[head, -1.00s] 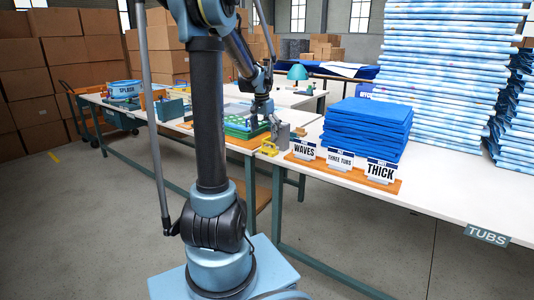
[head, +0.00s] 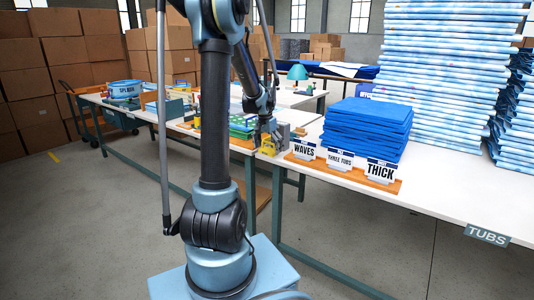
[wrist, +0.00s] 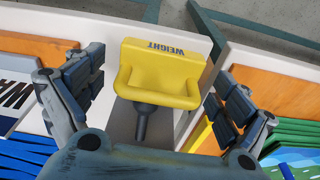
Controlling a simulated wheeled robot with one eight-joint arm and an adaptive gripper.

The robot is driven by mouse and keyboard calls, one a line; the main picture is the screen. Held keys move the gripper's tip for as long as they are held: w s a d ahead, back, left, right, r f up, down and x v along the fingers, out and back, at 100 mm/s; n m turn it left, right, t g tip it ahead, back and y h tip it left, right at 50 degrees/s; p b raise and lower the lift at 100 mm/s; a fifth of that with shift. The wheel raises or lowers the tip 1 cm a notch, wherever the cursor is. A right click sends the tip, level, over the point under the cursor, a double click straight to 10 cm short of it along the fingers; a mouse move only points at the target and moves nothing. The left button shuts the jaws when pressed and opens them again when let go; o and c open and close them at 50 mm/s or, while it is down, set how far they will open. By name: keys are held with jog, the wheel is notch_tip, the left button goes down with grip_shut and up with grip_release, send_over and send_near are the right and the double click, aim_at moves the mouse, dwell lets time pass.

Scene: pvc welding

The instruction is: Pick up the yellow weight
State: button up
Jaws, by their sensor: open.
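The yellow weight (wrist: 162,72), lettered "WEIGHT", sits between the spread fingers of my gripper (wrist: 150,105) in the wrist view. A dark round stem shows at its near side, over a grey surface. My gripper is open, with one finger to each side of the weight and a visible gap on both sides. In the head view the yellow weight (head: 268,146) is small and partly covered by my gripper (head: 270,138) at the table's front edge.
A "WAVES" sign (head: 304,150) and a blue stack (head: 366,128) stand to the right. The white table's edge (wrist: 215,45) is close beyond the weight.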

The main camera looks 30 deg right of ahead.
jog(key=c, duration=1.9)
jog(key=shift+r, duration=0.15)
